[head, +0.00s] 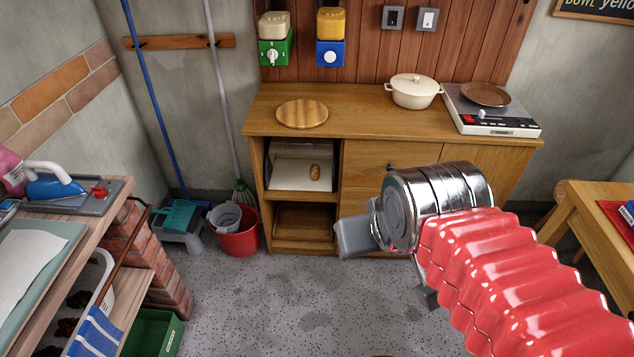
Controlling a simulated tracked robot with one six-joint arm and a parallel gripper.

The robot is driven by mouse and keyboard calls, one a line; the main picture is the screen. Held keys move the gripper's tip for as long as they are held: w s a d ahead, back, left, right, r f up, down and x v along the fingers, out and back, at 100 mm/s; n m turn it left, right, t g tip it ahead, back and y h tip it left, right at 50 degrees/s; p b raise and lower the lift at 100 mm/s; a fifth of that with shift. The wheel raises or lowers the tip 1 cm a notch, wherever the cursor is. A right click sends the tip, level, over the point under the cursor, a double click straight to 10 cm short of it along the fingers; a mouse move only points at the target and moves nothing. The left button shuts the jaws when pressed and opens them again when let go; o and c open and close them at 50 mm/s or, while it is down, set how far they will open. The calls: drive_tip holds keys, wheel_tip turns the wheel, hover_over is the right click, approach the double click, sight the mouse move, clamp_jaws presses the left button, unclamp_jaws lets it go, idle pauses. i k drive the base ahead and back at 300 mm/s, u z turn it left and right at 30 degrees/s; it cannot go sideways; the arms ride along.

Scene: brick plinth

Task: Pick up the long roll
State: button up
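A small brown long roll (315,172) stands out against a pale sheet or tray (288,174) in the upper open compartment of the wooden cabinet (375,120). It looks longer in the up-down direction of the picture. My gripper (386,268) is in front of the cabinet, to the right of and below the roll in the picture, and well apart from it. Its two grey fingers stand apart with nothing visible between them. The silver wrist hides part of the cabinet front.
A round wooden board (302,114), a white pot (414,91) and a scale with a brown plate (486,94) stand on the cabinet top. A red bucket (238,234) stands left of the cabinet. A wooden table (580,215) is at right. Speckled floor before the cabinet is clear.

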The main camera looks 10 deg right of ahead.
sight(315, 169)
drive_tip(key=k, duration=0.65)
drive_tip(key=u, duration=0.7)
drive_tip(key=i, duration=2.7)
drive_tip(key=z, duration=0.65)
